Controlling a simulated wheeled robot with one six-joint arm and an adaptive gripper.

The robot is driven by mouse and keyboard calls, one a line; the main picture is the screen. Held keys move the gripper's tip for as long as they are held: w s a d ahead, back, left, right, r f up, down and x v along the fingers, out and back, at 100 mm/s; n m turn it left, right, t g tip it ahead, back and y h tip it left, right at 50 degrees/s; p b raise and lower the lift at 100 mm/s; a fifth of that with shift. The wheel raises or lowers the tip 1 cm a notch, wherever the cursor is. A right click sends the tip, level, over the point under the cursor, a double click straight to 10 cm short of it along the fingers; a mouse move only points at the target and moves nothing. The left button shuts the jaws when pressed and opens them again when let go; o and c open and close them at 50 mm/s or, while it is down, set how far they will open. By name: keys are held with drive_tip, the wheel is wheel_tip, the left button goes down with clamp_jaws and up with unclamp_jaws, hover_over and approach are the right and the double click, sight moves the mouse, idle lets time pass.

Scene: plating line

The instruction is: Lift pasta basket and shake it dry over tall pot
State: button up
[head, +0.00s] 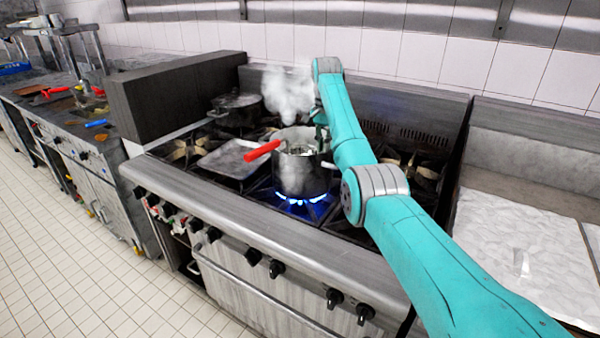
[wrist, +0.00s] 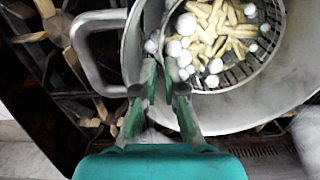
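The tall pot (head: 303,178) is a steel pot on a lit burner, steaming. A bar with a red handle (head: 262,150) sticks out over its left rim; I take it for the pasta basket's handle. In the wrist view, pasta (wrist: 212,38) and white bubbles lie over a dark slotted surface, apparently the basket (wrist: 242,72), inside the pot (wrist: 255,108). My gripper (wrist: 163,82) is at the pot's rim, its two green fingers a narrow gap apart. Whether something is pinched between them is unclear. In the head view, my arm mostly hides the gripper. The red handle is outside the wrist view.
A lidded dark pot (head: 237,108) stands on a back burner, and a flat tray (head: 228,158) lies left of the tall pot. Blue flames (head: 303,199) burn beneath the pot. Its loop handle (wrist: 90,50) shows in the wrist view. A light counter (head: 525,245) is at right.

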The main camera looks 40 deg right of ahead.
drive_tip(key=shift+a+f, duration=0.2)
drive_tip(key=shift+f, duration=3.4)
clamp_jaws()
drive_tip(key=shift+r, duration=0.1)
wheel_tip(320, 180, up, 18)
drive_tip(key=shift+f, duration=4)
